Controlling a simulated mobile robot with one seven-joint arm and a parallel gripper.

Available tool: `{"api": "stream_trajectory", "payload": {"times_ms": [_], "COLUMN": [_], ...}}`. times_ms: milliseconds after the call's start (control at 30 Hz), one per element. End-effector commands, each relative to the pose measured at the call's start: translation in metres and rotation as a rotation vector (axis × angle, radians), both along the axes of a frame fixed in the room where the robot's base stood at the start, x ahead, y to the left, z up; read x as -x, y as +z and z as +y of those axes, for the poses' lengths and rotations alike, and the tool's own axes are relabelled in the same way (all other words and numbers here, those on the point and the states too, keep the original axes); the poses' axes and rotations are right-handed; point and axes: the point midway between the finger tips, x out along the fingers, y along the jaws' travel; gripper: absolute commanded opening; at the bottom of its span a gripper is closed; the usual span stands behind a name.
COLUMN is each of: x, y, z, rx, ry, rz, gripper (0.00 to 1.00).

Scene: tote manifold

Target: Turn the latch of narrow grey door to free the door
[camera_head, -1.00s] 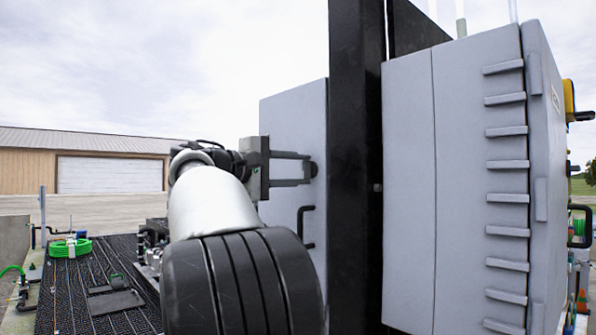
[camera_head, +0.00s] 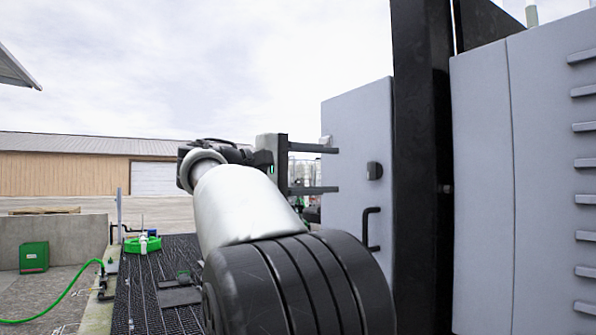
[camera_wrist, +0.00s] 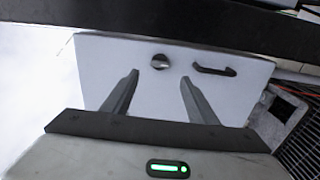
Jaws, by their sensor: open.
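The narrow grey door (camera_head: 345,115) stands left of a black post in the head view, and its face fills the middle of the wrist view (camera_wrist: 110,58). Its latch, a small dark knob (camera_head: 374,170), sits above the door's black handle (camera_head: 371,230). In the wrist view the latch (camera_wrist: 160,62) is left of the handle (camera_wrist: 214,70). My gripper (camera_head: 332,169) is open and empty, a short gap from the latch. In the wrist view the latch lies just beyond and between the fingertips (camera_wrist: 160,77). The door looks flush; the latch's angle is hard to tell.
The black post (camera_head: 420,160) and a larger grey cabinet (camera_head: 480,190) stand right of the door. A dark grated deck (camera_head: 150,290) with a green hose coil (camera_head: 142,245) lies to the left. A green box (camera_head: 33,257) stands further left.

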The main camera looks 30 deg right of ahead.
Motion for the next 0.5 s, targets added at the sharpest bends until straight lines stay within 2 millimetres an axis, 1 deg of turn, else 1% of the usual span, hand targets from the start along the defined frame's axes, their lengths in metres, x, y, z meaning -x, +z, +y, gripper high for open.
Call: {"api": "stream_trajectory", "payload": {"times_ms": [33,200,333,500], "x": [0.0,0.003,0.005,0.006], "y": [0.0,0.001,0.001,0.0], "z": [0.014,0.046,0.061,0.068], "rx": [0.0,0.0,0.0,0.0], "ry": [0.006,0.003,0.002,0.0], "rz": [0.0,0.0,-0.001,-0.001], "gripper": [0.53,0.53,0.53,0.53]}}
